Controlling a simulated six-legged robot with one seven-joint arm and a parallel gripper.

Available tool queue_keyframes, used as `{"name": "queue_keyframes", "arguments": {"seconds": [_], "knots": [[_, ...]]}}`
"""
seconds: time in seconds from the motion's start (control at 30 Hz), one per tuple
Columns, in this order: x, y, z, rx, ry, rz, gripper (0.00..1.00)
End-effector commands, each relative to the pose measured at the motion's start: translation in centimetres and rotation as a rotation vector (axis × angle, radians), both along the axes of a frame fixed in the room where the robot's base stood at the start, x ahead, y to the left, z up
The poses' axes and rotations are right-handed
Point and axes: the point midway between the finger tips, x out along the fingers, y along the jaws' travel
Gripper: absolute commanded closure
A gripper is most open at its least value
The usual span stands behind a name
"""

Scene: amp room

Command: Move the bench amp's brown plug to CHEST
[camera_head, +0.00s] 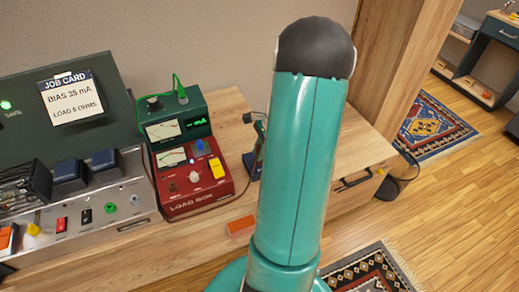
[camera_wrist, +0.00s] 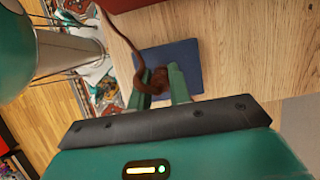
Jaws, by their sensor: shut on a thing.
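In the wrist view my gripper (camera_wrist: 160,76) is shut on a brown plug (camera_wrist: 156,83), which sits between its two green fingers. A brown cable (camera_wrist: 112,36) curves from the plug up to the top edge. The plug's tip is hidden. In the head view my teal arm hides the gripper and the plug. The bench amp (camera_head: 96,207) is at the left, with a silver front panel of coloured jacks and dark blocks on top. I cannot read a CHEST label in either view.
A red load box (camera_head: 194,182) stands beside the amp, with a green meter (camera_head: 178,120) behind it. A small orange block (camera_head: 240,227) lies near the bench's front edge. A dark blue pad (camera_wrist: 185,57) lies beneath the fingers.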

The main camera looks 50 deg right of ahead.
Motion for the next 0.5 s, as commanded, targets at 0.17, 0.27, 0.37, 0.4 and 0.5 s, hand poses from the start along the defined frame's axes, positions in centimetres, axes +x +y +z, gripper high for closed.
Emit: {"name": "queue_keyframes", "arguments": {"seconds": [0.17, 0.27, 0.37, 0.4, 0.5], "knots": [[0.00, 0.03, -0.27, 0.000, 0.000, 0.000, 1.00], [0.01, 0.03, -0.39, 0.000, 0.001, 0.000, 1.00], [0.01, 0.02, -0.36, 0.000, 0.000, 0.000, 0.61], [0.01, 0.03, -0.36, 0.000, 0.000, 0.000, 0.55], [0.00, 0.03, -0.35, 0.000, 0.000, 0.000, 0.55]]}}
